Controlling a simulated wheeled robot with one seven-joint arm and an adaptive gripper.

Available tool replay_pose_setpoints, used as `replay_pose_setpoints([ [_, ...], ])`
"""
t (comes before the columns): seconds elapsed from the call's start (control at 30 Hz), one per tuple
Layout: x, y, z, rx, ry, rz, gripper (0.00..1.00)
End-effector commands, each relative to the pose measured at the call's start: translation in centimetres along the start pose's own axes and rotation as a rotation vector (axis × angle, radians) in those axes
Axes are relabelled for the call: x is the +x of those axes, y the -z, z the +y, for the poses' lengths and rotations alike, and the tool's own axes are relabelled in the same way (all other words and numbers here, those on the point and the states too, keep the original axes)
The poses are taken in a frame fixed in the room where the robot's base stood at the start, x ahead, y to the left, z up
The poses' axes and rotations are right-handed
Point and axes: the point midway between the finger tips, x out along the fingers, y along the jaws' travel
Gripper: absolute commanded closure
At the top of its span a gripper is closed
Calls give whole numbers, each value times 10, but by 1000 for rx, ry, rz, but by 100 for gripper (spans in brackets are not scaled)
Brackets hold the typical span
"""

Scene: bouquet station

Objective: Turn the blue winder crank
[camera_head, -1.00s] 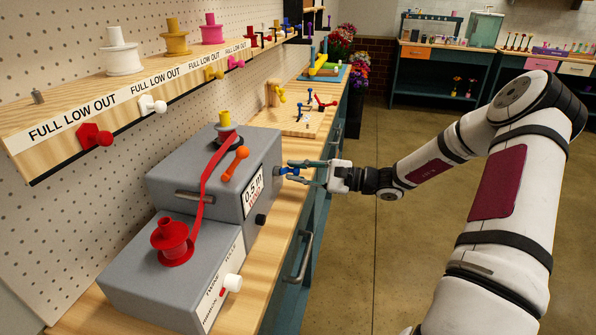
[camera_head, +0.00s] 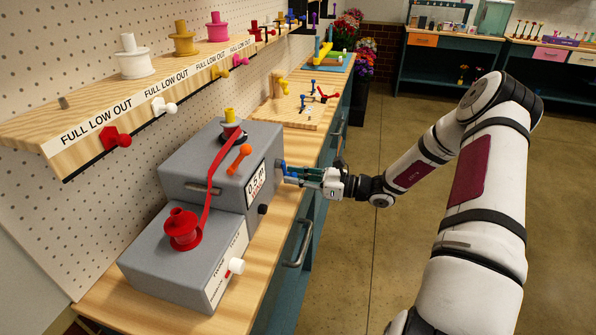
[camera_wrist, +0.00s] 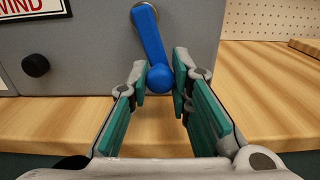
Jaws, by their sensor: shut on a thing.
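The blue winder crank (camera_wrist: 151,38) is on the side face of the grey winder box (camera_head: 205,165). In the wrist view its arm hangs down from a round hub, leaning slightly, and its knob end (camera_wrist: 160,78) lies between my fingertips. My gripper (camera_wrist: 159,82) is shut on this knob, with a green-padded finger on each side. In the head view my gripper (camera_head: 296,177) reaches the box from the right, and only a small part of the blue crank (camera_head: 283,168) shows beside the fingers.
A red ribbon (camera_head: 210,180) runs from the red spool (camera_head: 183,229). A lower box with a white knob (camera_head: 236,266) stands in front. The floor at right is clear.

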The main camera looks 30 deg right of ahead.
Motion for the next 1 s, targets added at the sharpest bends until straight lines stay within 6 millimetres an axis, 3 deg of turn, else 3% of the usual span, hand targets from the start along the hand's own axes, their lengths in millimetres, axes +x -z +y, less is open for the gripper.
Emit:
replay_pose_setpoints([
  [0.6,-1,-2,24,537,3,-4,100],
  [1.0,-1,-4,31,703,4,-6,100],
])
